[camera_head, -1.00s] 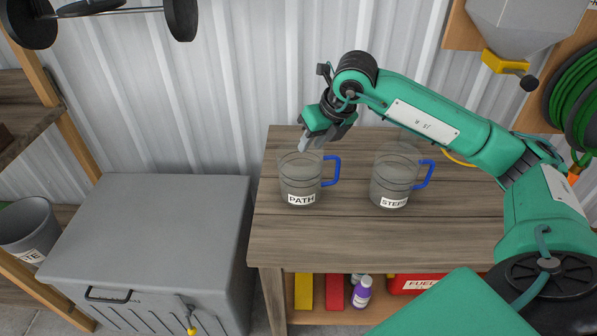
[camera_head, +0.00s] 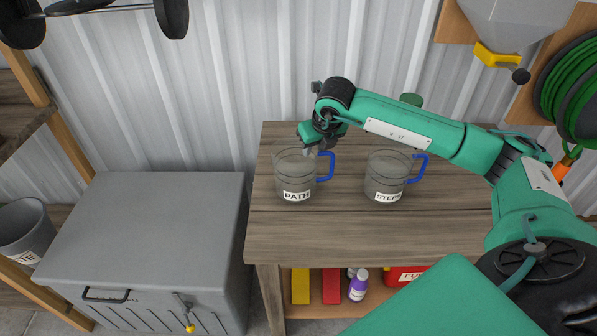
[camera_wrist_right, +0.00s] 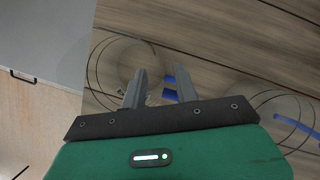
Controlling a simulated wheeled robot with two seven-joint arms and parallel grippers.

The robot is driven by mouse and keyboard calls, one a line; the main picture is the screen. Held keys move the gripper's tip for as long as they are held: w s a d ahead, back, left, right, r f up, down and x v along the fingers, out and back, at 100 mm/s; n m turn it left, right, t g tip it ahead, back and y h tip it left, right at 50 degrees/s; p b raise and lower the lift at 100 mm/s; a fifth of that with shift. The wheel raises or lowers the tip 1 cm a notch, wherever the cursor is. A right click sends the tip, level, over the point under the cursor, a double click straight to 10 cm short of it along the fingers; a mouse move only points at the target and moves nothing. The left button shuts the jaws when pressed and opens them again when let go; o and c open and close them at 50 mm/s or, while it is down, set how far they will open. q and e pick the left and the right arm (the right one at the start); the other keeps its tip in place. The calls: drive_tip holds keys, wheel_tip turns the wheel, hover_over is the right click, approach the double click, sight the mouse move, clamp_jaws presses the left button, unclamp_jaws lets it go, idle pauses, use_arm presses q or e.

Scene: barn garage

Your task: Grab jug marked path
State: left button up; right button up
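The clear jug labelled PATH (camera_head: 293,180) stands upright on the wooden workbench, its blue handle (camera_head: 327,167) on the right. In the right wrist view, the jug (camera_wrist_right: 98,66) is a faint transparent circle. My right gripper (camera_head: 312,152) is at the jug's rim on the handle side. In the right wrist view, its two fingers (camera_wrist_right: 157,85) are apart, with part of the blue handle visible between them. I cannot tell whether they touch the jug. My left gripper is not in view.
A second clear jug, labelled STEPS (camera_head: 386,178), stands to the right on the workbench (camera_head: 330,230). A grey chest (camera_head: 145,220) is left of the bench. Bottles and boxes sit on the shelf below. The bench front is clear.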

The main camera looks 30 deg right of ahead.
sight(312, 152)
drive_tip(key=shift+x, duration=1.55)
clamp_jaws()
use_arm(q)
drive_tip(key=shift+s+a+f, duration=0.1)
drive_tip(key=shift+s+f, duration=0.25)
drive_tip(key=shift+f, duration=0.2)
use_arm(e)
drive_tip(key=shift+r, duration=0.15)
